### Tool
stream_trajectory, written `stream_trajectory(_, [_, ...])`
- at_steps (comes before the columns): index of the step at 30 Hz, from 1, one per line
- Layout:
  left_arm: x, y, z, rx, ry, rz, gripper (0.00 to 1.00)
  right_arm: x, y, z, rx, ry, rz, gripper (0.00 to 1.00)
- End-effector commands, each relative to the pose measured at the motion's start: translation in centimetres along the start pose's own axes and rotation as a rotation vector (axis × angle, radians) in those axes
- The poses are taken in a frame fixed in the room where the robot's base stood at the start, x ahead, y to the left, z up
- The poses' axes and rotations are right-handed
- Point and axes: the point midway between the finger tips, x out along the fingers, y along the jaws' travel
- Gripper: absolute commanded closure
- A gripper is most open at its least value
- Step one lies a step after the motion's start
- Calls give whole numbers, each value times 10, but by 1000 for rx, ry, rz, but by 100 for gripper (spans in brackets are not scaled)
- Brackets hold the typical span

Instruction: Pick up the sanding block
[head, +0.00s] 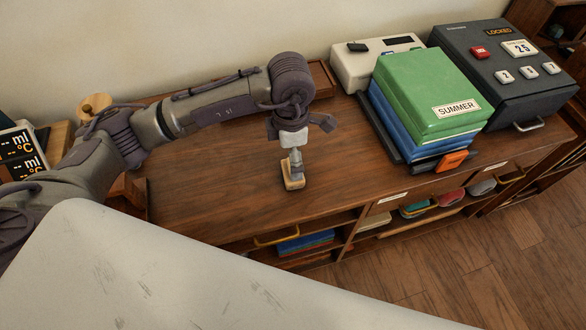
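My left gripper (293,150) points down over the wooden cabinet top (225,185), near the middle of the view. Directly below it, in line with its fingers, is a small block with a tan base (293,184) and a grey upper part, which looks like the sanding block. The light grey pieces between the hand and the base overlap. I cannot tell finger from block there, or whether the fingers are shut on it. The base appears to be at the cabinet top near its front edge; contact is unclear. My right gripper is not in view.
A stack of green and blue binders (425,90) marked SUMMER stands to the right. A wooden tray (322,78) lies at the back. Open shelves below hold books (305,242). The cabinet top around the block is clear.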

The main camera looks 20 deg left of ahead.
Motion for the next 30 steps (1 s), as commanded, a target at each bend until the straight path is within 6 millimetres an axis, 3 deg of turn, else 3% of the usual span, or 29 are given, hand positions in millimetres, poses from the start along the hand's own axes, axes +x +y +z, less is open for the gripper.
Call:
stream_trajectory(6, [16,1,2,-1,1,-3,0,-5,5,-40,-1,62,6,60])
stream_trajectory(8, [25,2,3,-1,3,-4,0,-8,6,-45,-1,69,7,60])
stream_trajectory(15, [56,4,4,0,0,-2,0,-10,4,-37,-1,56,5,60])
stream_trajectory(23, [58,4,5,1,-1,0,0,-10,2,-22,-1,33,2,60])
stream_trajectory(30, [58,4,5,0,-1,0,40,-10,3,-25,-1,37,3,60])
